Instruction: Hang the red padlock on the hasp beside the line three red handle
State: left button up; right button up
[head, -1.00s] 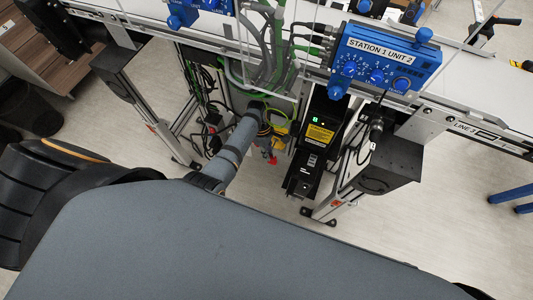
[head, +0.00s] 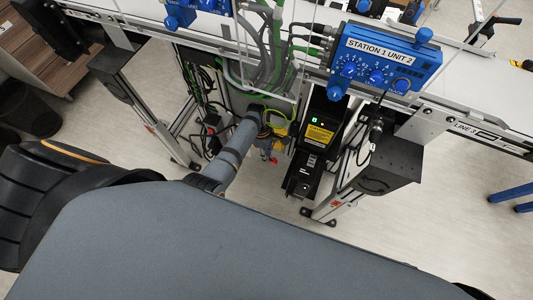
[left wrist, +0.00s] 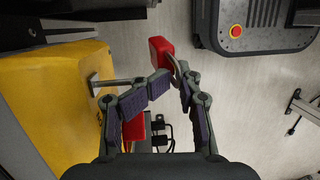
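In the left wrist view, the red padlock (left wrist: 160,52) is at the top middle, with its shackle between the fingertips of my left gripper (left wrist: 174,86). The fingers are close together on the shackle, and the red body sticks out beyond them. A yellow box (left wrist: 55,105) fills the left side, with a metal bar (left wrist: 113,82) standing out toward the fingers. A red part (left wrist: 135,128), possibly the handle, is partly hidden behind the left finger. In the head view my left gripper (head: 266,131) reaches down beside the yellow box (head: 280,131); a small red piece (head: 273,159) shows below. My right gripper is out of view.
The conveyor (head: 465,105) marked LINE 3 runs above the box. A blue STATION 1 UNIT 2 panel (head: 385,60) is on it. Cables (head: 265,50) hang close above my arm. A black unit (head: 312,150) stands right of the box.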

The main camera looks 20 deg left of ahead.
pick_arm(q)
jog(key=w, duration=0.2)
jog(key=w+r+t, duration=0.1)
jog(key=shift+w+d+r, duration=0.1)
jog(key=shift+w+r, duration=0.05)
jog(key=shift+w, duration=0.2)
notch_tip(320, 180, up, 10)
jog(key=s+a+g, duration=0.1)
jog(key=s+a, duration=0.1)
jog(key=shift+a, duration=0.35)
jog(key=shift+s+r, duration=0.1)
jog(key=shift+s, duration=0.1)
